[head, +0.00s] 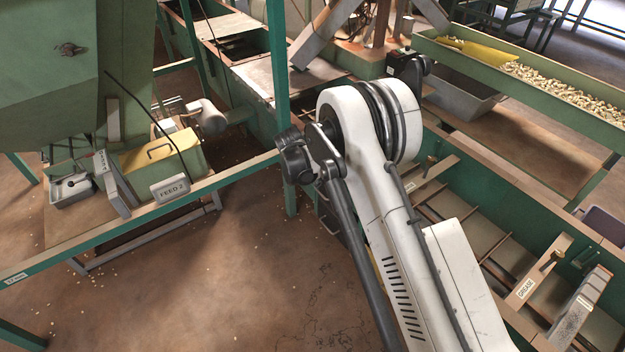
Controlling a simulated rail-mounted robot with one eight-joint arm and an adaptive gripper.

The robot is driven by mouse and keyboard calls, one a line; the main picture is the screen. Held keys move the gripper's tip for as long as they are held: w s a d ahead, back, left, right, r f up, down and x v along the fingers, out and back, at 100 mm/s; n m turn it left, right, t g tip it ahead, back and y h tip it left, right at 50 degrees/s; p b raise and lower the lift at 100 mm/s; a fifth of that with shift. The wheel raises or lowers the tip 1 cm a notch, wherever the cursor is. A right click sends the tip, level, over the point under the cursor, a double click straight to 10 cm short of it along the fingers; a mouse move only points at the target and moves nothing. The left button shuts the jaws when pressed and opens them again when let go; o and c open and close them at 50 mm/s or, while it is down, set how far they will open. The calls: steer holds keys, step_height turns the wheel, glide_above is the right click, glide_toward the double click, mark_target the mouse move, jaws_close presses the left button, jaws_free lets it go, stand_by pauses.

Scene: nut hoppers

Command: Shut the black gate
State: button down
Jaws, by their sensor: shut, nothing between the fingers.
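I cannot pick out the black gate with certainty. My white arm fills the middle and lower right. My gripper is not in view.
At left, a green hopper (45,65) stands over a yellow-topped box (160,153) and a "FEED 2" sign (171,188). A green rail (130,227) crosses below them. A trough of nuts (565,85) and a divided green bin (470,235) lie right. Brown floor is open at lower left.

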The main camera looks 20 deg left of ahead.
mark_target(331, 189)
steer(key=shift+w+d+f+b, duration=0.6)
steer(key=shift+w+d+f, duration=0.25)
steer(key=shift+w, duration=0.2)
steer(key=shift+w+d+f+b, duration=0.6)
steer(key=shift+w+d+f, duration=0.25)
steer(key=shift+w, duration=0.15)
